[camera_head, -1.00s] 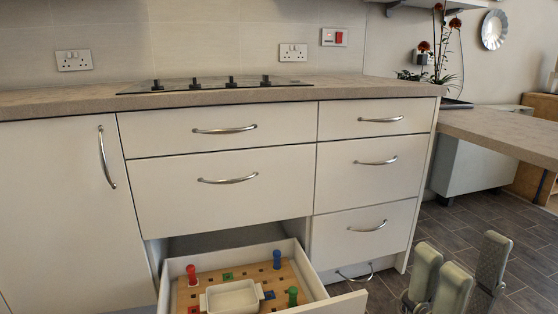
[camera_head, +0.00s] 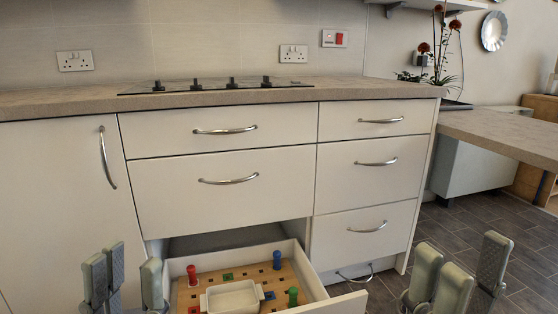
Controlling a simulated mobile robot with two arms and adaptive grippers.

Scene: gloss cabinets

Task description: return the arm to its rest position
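My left gripper (camera_head: 128,283) stands at the bottom left, in front of the cabinet door and the left side of the open drawer. Its grey fingers point up with a gap between them, and nothing is between them. My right gripper (camera_head: 462,280) stands at the bottom right over the dark floor, right of the drawer. Its fingers also point up, apart and empty. The lower parts of both grippers and most of both arms are outside the view.
The open bottom drawer (camera_head: 327,303) holds a wooden peg board (camera_head: 211,278), a white dish (camera_head: 232,298), and red, blue and green pegs. Closed drawers and a cabinet door (camera_head: 52,220) sit under the worktop (camera_head: 60,103). A side counter (camera_head: 505,131) juts in at right.

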